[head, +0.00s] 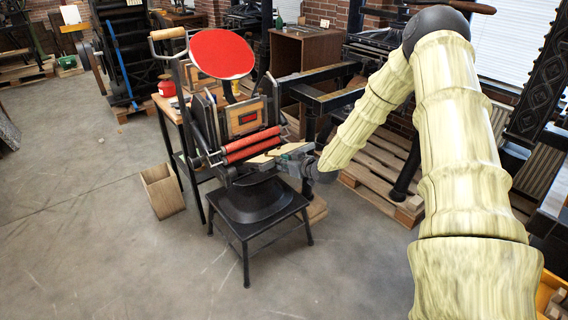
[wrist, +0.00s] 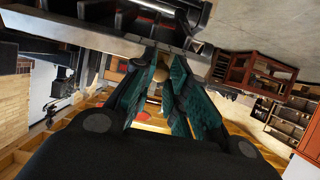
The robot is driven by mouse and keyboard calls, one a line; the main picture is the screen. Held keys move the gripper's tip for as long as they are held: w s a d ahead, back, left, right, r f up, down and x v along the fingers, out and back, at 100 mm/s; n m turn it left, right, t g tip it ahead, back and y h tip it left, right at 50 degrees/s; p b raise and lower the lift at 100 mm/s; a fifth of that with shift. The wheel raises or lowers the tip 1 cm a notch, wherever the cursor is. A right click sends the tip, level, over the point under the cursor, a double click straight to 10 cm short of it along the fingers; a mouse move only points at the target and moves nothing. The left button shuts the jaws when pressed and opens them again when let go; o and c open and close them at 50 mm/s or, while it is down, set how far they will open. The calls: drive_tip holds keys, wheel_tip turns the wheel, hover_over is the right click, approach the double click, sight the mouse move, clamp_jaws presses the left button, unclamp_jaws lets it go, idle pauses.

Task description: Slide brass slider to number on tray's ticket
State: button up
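The hand press (head: 245,125) stands on a black stand, with a round red disc on top and red rollers across its front. My gripper (head: 286,151) is at the press's right front side, beside a light wooden piece (head: 262,158). In the wrist view my gripper's dark teal fingers (wrist: 160,75) converge with a small gap at a grey metal bar (wrist: 70,35). A small rounded brass-coloured knob (wrist: 155,76) shows between the fingers, which look closed on it; it appears to be the slider. No tray ticket or number is legible in either view.
A wooden bin (head: 162,191) stands on the floor left of the press. A wooden pallet (head: 385,180) and black machine frames lie close behind my arm on the right. The floor in front and at left is clear. A red bottle (head: 166,86) stands on the side table.

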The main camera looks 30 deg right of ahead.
drive_tip(key=shift+a, duration=0.15)
drive_tip(key=shift+s+a, duration=0.1)
drive_tip(key=shift+a, duration=0.8)
drive_tip(key=o, duration=0.9)
drive_tip(key=shift+c, duration=0.2)
drive_tip(key=v, duration=1.2)
